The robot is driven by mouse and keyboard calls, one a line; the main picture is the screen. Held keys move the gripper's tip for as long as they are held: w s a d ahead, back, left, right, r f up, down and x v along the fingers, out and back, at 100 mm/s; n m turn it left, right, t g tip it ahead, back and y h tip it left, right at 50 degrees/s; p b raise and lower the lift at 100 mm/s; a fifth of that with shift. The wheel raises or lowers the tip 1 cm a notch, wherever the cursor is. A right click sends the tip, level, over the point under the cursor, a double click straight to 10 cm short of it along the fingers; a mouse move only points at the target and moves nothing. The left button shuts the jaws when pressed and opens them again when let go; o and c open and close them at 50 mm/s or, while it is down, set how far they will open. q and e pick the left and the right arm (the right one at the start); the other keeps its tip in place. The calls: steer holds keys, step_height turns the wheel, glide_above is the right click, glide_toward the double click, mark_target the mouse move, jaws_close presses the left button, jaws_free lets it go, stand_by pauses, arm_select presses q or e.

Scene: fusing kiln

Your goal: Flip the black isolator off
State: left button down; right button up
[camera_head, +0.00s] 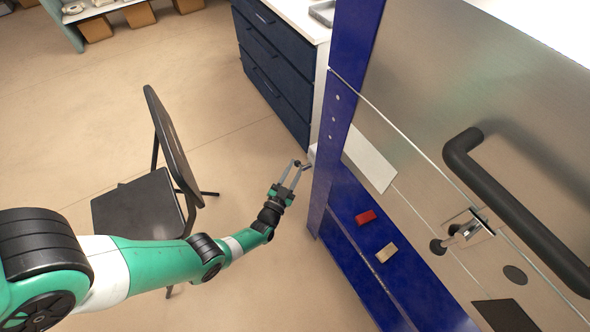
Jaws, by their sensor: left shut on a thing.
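My left gripper (301,165) is beside the left side of the blue kiln cabinet (345,205). Its fingers are close together, shut on a small dark piece at their tips. This piece looks like the black isolator on the cabinet's side, but it is tiny and mostly hidden, and I cannot tell its position. A red block-like switch (366,217) and a beige one (386,252) sit on the blue front panel, clear of the gripper. My right gripper does not show.
A black folding chair (135,208) stands beyond my left arm. The kiln's steel door has a thick black handle (510,205) and a metal latch (463,230). A dark drawer unit (275,70) stands behind. The floor between chair and drawers is clear.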

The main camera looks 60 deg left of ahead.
arm_select(q)
steer(key=c, duration=0.9)
jaws_free()
steer(key=shift+s+d, duration=0.1)
steer(key=shift+s+d, duration=0.15)
steer(key=shift+s, duration=0.05)
steer(key=p+v, duration=0.2)
steer(key=v, duration=0.9)
